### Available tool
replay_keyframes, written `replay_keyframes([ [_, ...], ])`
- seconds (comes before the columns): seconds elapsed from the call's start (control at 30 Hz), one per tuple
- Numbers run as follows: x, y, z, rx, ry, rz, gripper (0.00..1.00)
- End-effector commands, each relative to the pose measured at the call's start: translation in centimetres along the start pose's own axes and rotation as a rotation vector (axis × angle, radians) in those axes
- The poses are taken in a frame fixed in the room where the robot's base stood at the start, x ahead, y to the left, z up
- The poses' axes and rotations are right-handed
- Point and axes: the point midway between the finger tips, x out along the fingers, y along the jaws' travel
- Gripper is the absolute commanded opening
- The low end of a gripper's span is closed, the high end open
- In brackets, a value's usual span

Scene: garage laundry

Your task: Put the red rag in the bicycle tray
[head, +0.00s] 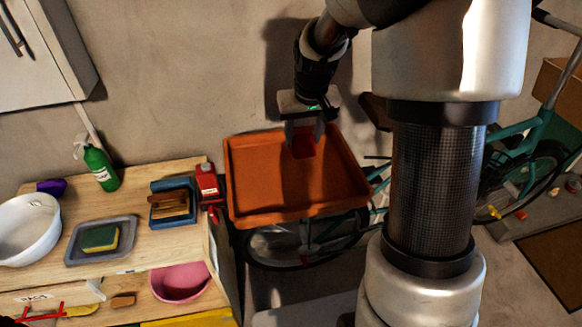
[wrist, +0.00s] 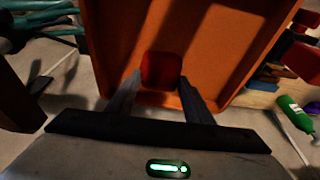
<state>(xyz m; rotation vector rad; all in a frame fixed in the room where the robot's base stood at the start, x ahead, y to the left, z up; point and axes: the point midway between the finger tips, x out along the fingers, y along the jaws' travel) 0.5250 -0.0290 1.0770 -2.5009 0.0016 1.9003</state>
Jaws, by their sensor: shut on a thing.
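The bicycle tray (head: 250,206) is a shallow orange tray on the teal bicycle, right of the wooden bench. It also fills the top of the wrist view (wrist: 112,42). My gripper (head: 304,142) is over the tray's back part, pointing down. The red rag (head: 303,148) is between its fingers, and in the wrist view it shows as a small dark red block (wrist: 161,71) at the fingertips. My gripper is shut on it. I cannot tell whether the rag touches the tray floor.
The wooden bench (head: 140,185) at left holds a green spray bottle (head: 101,168), a white basin (head: 28,228), a grey tray with a sponge (head: 75,254), a blue tray with a brush (head: 160,186) and a red bottle (head: 207,181). The rest of the orange tray looks empty.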

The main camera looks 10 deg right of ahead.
Motion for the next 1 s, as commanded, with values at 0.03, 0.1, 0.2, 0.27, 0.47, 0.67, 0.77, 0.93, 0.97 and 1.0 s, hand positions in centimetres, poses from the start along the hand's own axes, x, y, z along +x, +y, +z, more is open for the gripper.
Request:
replay_keyframes([
  [0.03,1.1,0.0,0.4,0.000,-0.006,0.000,0.25],
  [0.1,2.2,0.0,0.7,0.000,-0.004,0.000,0.25],
  [0.2,3.2,0.0,0.9,-0.001,-0.002,0.000,0.25],
  [0.27,3.5,0.0,1.0,-0.001,-0.001,0.000,0.25],
  [0.47,5.8,0.0,1.7,-0.001,-0.004,-0.001,0.25],
  [0.67,7.0,0.0,1.9,-0.001,0.000,0.000,0.25],
  [0.77,7.0,0.0,1.9,-0.001,0.001,0.000,0.25],
  [0.93,7.5,0.0,2.1,-0.001,0.000,0.000,0.25],
  [0.97,7.3,0.0,2.0,-0.001,0.000,0.000,0.50],
  [1.0,7.3,0.0,2.0,-0.001,0.000,0.000,0.57],
])
